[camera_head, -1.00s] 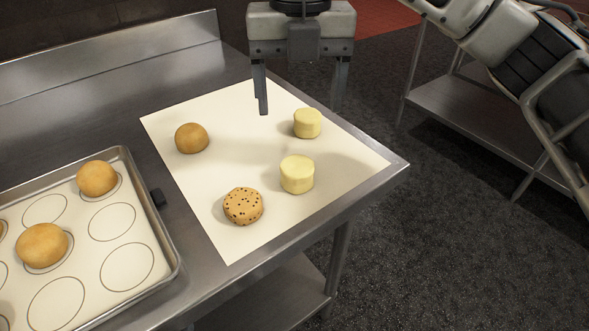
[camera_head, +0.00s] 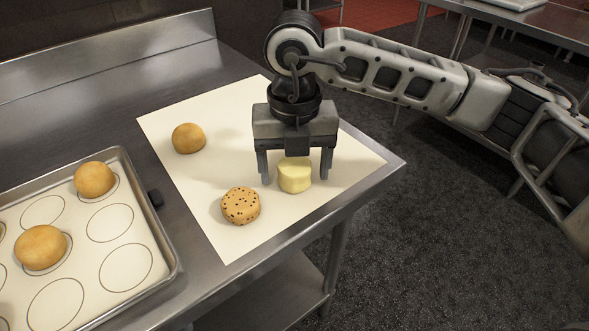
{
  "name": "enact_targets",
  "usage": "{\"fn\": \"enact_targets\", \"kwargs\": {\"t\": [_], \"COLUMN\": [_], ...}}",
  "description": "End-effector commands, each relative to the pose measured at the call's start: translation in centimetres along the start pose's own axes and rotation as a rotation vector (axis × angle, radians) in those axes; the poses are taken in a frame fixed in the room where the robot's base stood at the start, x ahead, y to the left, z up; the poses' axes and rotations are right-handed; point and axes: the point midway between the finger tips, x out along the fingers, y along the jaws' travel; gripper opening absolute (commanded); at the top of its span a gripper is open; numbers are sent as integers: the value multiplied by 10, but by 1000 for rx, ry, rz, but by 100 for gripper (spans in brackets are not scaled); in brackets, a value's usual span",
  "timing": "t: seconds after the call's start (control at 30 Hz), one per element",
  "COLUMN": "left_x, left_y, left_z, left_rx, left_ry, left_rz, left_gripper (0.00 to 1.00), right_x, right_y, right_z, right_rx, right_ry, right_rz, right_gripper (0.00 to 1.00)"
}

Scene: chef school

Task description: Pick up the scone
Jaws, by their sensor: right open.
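A pale yellow, round, thick piece (camera_head: 295,179) stands on the white sheet. A flat tan round piece with dark specks (camera_head: 240,206) lies to its front left. I cannot tell from looks alone which of them is the scone. My right gripper (camera_head: 296,181) points down with its fingers open, one on each side of the pale yellow piece in the picture. I cannot tell whether the fingers touch it. My left gripper is not in view.
A smooth brown bun (camera_head: 189,138) sits at the sheet's (camera_head: 228,237) left side. A baking tray (camera_head: 163,249) with brown buns on circle marks stands at left. The steel table's right edge (camera_head: 372,187) is close to the gripper.

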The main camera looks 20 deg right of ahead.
Motion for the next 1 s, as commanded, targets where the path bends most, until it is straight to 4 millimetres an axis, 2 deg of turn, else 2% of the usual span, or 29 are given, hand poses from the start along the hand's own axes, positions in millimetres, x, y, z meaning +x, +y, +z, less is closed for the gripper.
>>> {"fn": "enact_targets", "kwargs": {"t": [0.13,0.17,0.3,0.33,0.73,0.87,0.97,1.0], "left_x": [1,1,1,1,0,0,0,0], "left_y": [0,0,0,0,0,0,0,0], "left_z": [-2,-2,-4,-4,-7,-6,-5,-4], "left_rx": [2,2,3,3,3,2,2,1], "left_ry": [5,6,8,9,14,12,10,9], "left_rz": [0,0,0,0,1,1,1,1], "left_gripper": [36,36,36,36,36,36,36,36], "right_x": [0,0,0,0,-5,-17,-34,-40], "right_y": [0,0,0,0,0,1,1,1], "right_z": [0,0,0,0,0,1,1,-6], "right_rx": [0,0,0,0,0,0,0,-4], "right_ry": [0,0,0,0,-1,-3,-5,-4], "right_rz": [0,0,0,0,1,1,2,3], "right_gripper": [75,72,33,26,26,26,26,26]}}
